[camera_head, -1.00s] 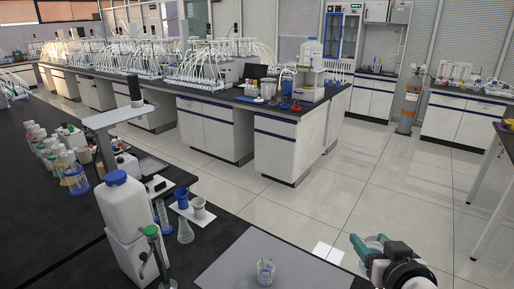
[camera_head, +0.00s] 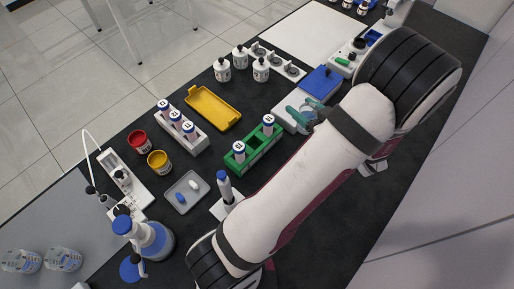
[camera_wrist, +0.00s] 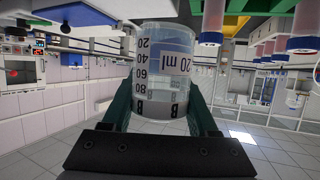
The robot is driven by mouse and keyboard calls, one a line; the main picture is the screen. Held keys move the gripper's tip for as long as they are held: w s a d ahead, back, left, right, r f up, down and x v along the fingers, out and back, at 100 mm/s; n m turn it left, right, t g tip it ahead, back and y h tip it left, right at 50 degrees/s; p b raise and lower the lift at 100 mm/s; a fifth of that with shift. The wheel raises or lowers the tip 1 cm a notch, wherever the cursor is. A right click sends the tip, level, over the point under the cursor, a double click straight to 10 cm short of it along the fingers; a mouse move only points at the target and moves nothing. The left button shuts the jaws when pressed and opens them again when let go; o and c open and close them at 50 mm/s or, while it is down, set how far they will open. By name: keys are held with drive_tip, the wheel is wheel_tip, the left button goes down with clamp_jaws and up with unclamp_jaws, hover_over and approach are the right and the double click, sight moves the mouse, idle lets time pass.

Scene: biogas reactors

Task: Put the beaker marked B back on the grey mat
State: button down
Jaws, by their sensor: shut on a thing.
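My gripper (camera_head: 303,112) has green fingers and is over the bench beside the blue-topped box in the head view. In the wrist view the fingers (camera_wrist: 160,112) are shut on a clear beaker (camera_wrist: 165,70), one on each side. The beaker bears a B near the fingers, a scale and "20 ml". In the head view the held beaker is hard to make out at the fingers. A grey mat (camera_head: 50,215) lies at the lower left, well away from my gripper. Two clear beakers, left (camera_head: 20,261) and right (camera_head: 63,259), stand on it; their marks are unreadable.
Between gripper and mat are a green tube rack (camera_head: 262,158), white tube rack (camera_head: 190,140), yellow tray (camera_head: 213,108), red jar (camera_head: 139,142), yellow jar (camera_head: 159,162), grey tray (camera_head: 186,192) and a blue-and-white flask (camera_head: 155,240). The blue-topped box (camera_head: 320,83) is beside my gripper.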

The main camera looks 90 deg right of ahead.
drive_tip(key=f, duration=0.3)
drive_tip(key=s+f, duration=0.1)
drive_tip(key=f, duration=0.6)
drive_tip(key=shift+s+a+f, duration=0.15)
drive_tip(key=shift+a+f, duration=0.05)
drive_tip(key=shift+a, duration=0.2)
drive_tip(key=shift+c, duration=0.8)
unclamp_jaws()
drive_tip(key=shift+f, duration=0.1)
drive_tip(key=shift+s+a+r, duration=0.1)
drive_tip(key=shift+a+r, duration=0.1)
drive_tip(key=shift+r, duration=0.05)
drive_tip(key=shift+o, duration=0.4)
drive_tip(key=v, duration=0.7)
